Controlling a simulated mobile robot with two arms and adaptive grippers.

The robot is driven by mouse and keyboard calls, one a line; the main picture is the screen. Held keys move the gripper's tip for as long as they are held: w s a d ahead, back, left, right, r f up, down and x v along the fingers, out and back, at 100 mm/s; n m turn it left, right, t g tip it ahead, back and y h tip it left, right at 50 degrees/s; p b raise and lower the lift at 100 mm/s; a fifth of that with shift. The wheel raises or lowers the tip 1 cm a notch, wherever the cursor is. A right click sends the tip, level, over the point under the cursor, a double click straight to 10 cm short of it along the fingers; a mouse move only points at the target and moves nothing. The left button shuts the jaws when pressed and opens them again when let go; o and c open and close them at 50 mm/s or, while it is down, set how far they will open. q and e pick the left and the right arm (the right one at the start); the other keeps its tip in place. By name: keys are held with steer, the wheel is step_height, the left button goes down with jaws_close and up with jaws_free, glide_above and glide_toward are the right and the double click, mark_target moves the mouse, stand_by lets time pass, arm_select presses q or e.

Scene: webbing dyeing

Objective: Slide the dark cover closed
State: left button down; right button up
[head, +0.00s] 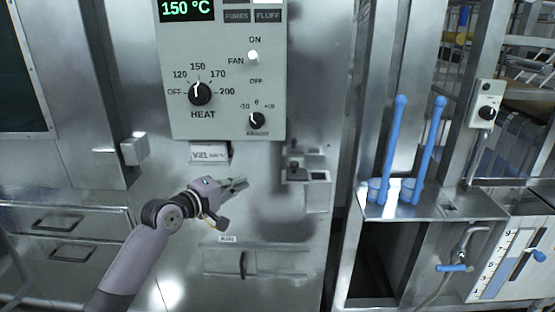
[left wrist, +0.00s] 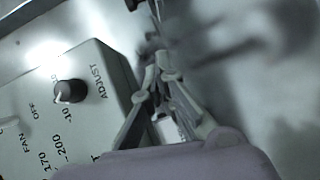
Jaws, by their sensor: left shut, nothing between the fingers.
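My left gripper (head: 238,184) is shut and empty in front of the steel panel, just below the grey control box. Its closed fingers also show in the left wrist view (left wrist: 158,72). No part is clearly recognisable as the dark cover. A small dark block (head: 296,172) sits on a metal bracket right of my fingertips, apart from them in the picture. Lower down, a slotted plate (head: 275,262) under a small label carries a dark upright handle (head: 243,264). My right gripper is not in view.
The control box (head: 225,100) with knobs and a 150 °C display overhangs my gripper; its corner is close in the left wrist view (left wrist: 75,120). A small metal box (head: 318,192) juts out on the right. Blue-handled tools (head: 392,150) stand on a shelf further right.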

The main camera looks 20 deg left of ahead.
arm_select(q)
steer(key=r, duration=0.3)
steer(key=shift+s+d+r+h, duration=0.1)
steer(key=shift+s+d+h, duration=0.15)
steer(key=shift+d+h, duration=0.15)
steer(key=shift+w, duration=0.15)
steer(key=s+d+p+x, duration=0.1)
steer(key=p+x, duration=0.3)
steer(key=x, duration=0.8)
steer(key=shift+w+d, duration=0.35)
steer(key=shift+d, duration=0.5)
